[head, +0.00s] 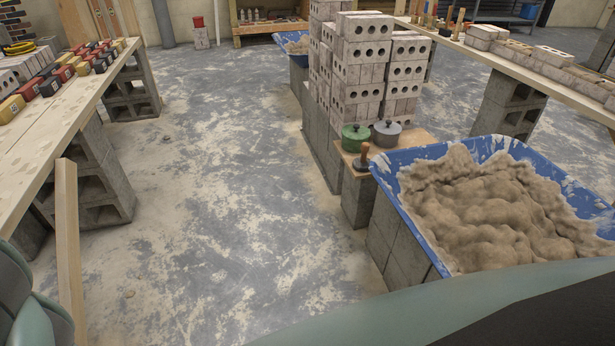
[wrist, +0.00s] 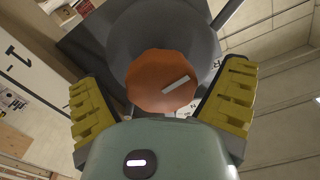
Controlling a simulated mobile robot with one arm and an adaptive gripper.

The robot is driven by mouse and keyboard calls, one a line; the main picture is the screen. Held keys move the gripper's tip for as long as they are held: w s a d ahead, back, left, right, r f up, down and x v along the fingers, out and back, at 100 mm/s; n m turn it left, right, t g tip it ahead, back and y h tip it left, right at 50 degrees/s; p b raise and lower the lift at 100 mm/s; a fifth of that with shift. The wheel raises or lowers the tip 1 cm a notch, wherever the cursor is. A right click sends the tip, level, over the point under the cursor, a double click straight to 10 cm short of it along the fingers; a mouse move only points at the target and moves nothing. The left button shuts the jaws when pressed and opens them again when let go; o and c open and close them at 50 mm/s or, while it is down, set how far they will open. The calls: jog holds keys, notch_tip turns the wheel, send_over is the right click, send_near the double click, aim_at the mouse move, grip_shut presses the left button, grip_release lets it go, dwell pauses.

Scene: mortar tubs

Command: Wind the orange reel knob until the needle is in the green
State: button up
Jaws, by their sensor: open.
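The orange reel knob (wrist: 160,82) shows in the wrist view, a round orange disc with a pale bar mark on its right half. It sits on a larger dark grey round body (wrist: 140,35). My gripper (wrist: 162,100) is open, with its yellow ridged fingers on the left and right of the knob. Gaps show between the fingers and the knob, though the depth is hard to tell. No needle or green zone can be made out in either view. The head view does not show the knob or my gripper.
In the head view a blue tub of mortar (head: 500,205) stands at right on blocks. Stacked bricks (head: 365,65) stand behind green and grey lidded pots (head: 355,137). A plank bench (head: 60,95) runs along the left. The floor between is clear.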

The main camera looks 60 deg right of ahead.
jog(key=v, duration=1.2)
dwell(1.6)
